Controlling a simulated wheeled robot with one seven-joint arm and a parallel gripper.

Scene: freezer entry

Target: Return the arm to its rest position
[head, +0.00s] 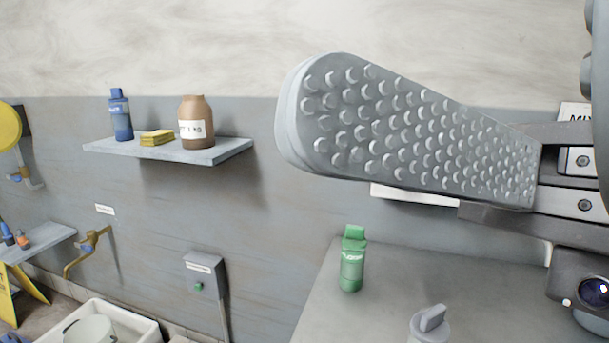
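My gripper (410,135) fills the upper right of the head view, very close to the camera. One long grey finger with a bumpy face reaches left from the right edge. I cannot make out a second finger, so whether the gripper is open or shut does not show. Nothing held is visible. Part of my arm (578,185) with a dark round lens shows at the right edge.
A wall shelf (220,152) holds a blue bottle (121,115), yellow sponges (157,137) and a brown jar (196,122). A green bottle (352,260) stands on a grey worktop (335,318) below my gripper. A white basin (140,325) is at lower left.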

